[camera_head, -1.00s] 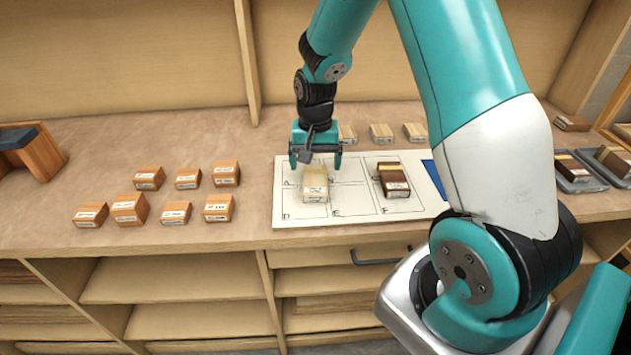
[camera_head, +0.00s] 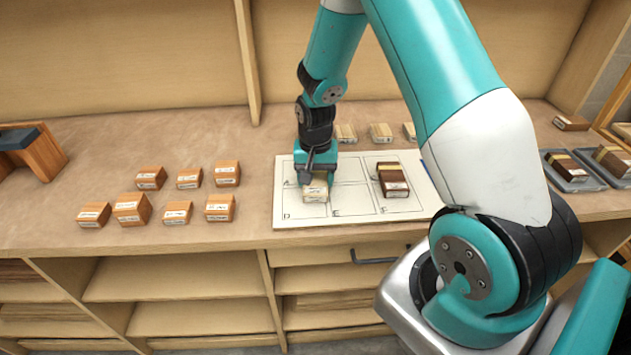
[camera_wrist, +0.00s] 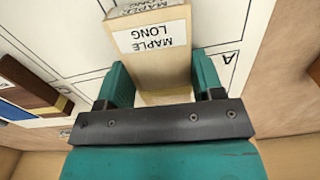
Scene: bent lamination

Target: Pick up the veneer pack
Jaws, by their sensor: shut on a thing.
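The pale veneer pack (camera_head: 315,193) sits on the white gridded board (camera_head: 290,218), in its left part. In the wrist view its label reads "MAPLE LONG" and the pack (camera_wrist: 150,65) lies between the two teal fingers. My gripper (camera_head: 317,178) points down over the pack and is shut on it; it also shows in the wrist view (camera_wrist: 163,88). The gripper hides the back part of the pack in the head view. I cannot tell whether the pack is clear of the board.
A dark brown pack (camera_head: 392,180) with a pale band lies on the board to the right. Several orange-brown blocks (camera_head: 132,207) stand at left. Pale blocks (camera_head: 380,132) stand behind the board. Grey trays (camera_head: 572,172) with packs are at right. A shelf wall (camera_head: 150,60) rises behind.

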